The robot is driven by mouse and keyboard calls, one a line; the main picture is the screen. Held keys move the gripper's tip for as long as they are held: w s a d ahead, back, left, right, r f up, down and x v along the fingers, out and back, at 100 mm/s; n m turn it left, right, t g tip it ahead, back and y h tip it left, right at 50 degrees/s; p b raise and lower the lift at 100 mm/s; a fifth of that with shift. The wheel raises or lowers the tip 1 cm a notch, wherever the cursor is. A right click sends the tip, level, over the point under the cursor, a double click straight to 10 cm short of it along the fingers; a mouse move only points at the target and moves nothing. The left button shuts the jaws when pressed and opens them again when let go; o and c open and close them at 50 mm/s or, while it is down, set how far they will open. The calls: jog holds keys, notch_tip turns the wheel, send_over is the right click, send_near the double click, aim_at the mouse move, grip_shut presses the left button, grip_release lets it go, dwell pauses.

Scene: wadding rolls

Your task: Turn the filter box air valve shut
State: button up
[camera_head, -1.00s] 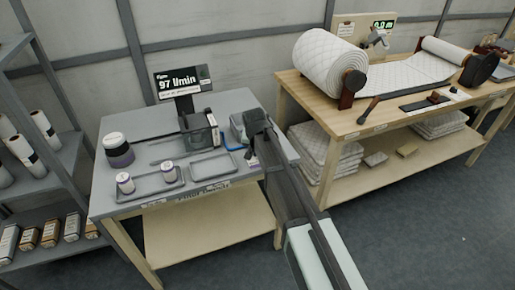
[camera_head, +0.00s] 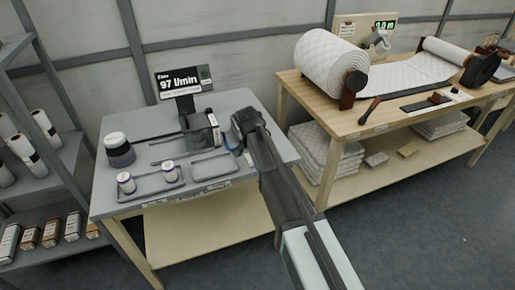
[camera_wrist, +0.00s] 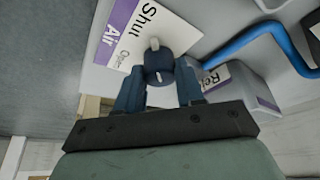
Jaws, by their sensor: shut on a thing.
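In the wrist view, the air valve (camera_wrist: 158,66) is a dark blue knob with a pale mark on top. It stands against a white and purple label (camera_wrist: 135,28) reading Shut, Air and Open. My gripper (camera_wrist: 159,84) has a finger on each side of the knob and is shut on it. I cannot tell exactly which word the mark points to. In the head view, my gripper (camera_head: 243,122) is at the right part of the grey bench (camera_head: 262,142) and hides most of the filter box. A display (camera_head: 181,82) reads 97 l/min.
A blue hose (camera_wrist: 250,44) runs close beside the gripper, near a second label (camera_wrist: 214,78). On the bench are a test fixture (camera_head: 200,130), trays (camera_head: 211,166), small canisters (camera_head: 126,182) and a dark-banded jar (camera_head: 119,151). A wooden table with a wadding roll (camera_head: 325,65) stands right.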

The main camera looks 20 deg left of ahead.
jog(key=o, duration=1)
jog(key=v, duration=1.4)
jog(key=shift+f, duration=0.1)
